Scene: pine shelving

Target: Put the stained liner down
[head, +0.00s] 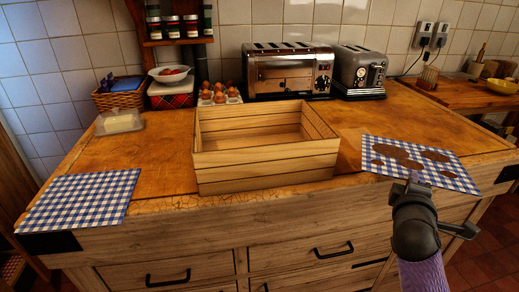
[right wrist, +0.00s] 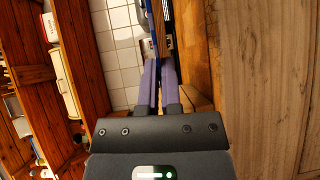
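The stained liner (head: 453,167), a blue-and-white checked cloth with several brown blotches, lies flat on the right of the counter, along its front edge. My right gripper (head: 413,179) is at the liner's front edge in the head view and partly overlaps it. In the right wrist view its two purple fingers (right wrist: 161,75) are close together with a narrow gap. My left gripper is not in view.
An empty wooden crate (head: 265,165) stands mid-counter. An unstained checked cloth (head: 82,200) lies at the left front. Counter between left cloth and crate is clear.

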